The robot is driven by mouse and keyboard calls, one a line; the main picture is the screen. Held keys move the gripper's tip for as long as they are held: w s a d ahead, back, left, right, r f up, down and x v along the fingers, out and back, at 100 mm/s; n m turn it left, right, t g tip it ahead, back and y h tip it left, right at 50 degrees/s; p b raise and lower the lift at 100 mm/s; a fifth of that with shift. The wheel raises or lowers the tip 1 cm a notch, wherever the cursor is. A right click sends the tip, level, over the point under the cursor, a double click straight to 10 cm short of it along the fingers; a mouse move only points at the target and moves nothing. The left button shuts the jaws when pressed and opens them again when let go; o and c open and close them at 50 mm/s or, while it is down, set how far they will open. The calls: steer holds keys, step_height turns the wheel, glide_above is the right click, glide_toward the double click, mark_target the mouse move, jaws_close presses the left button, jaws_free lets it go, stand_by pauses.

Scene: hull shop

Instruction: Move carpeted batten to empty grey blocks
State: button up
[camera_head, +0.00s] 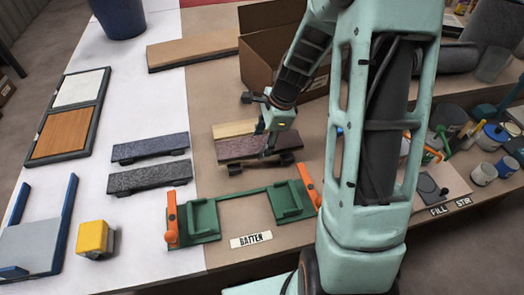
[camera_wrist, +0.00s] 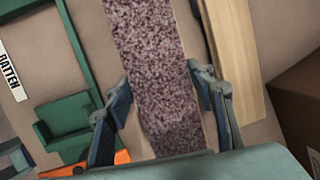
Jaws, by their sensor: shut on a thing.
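A reddish, speckled carpeted batten (camera_head: 237,149) lies across the brown bench top, behind the green fixture. It fills the middle of the wrist view (camera_wrist: 150,50). My gripper (camera_head: 268,146) is over its middle, pointing down. In the wrist view the blue fingers (camera_wrist: 165,98) sit along both long edges of the batten, shut on it. I cannot tell whether the batten is clear of the bench. A blue carpeted batten (camera_head: 150,147) and a dark grey carpeted batten (camera_head: 148,178) lie on short supports on the white part. I see no clearly empty grey blocks.
A green fixture (camera_head: 205,216) with orange handles stands in front, behind the "BATTEN" label (camera_head: 251,240). A pale wood strip (camera_head: 233,129) lies beside the held batten. A cardboard box (camera_head: 258,62) stands behind. A yellow block (camera_head: 94,238) sits front left. Pots crowd the right.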

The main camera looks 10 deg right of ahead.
steer(key=shift+w+d+f+b, duration=0.1)
steer(key=shift+w+f+b, duration=0.1)
steer(key=shift+f+b, duration=1.2)
steer(key=shift+f+p, duration=0.3)
steer(key=shift+f, duration=0.15)
steer(key=o, duration=1.7)
steer(key=shift+c, duration=0.2)
steer(key=p+v, duration=0.1)
steer(key=v, duration=1.1)
steer(key=shift+s+r+p, duration=0.1)
steer(key=shift+r+p, duration=0.15)
steer(key=shift+p, duration=0.1)
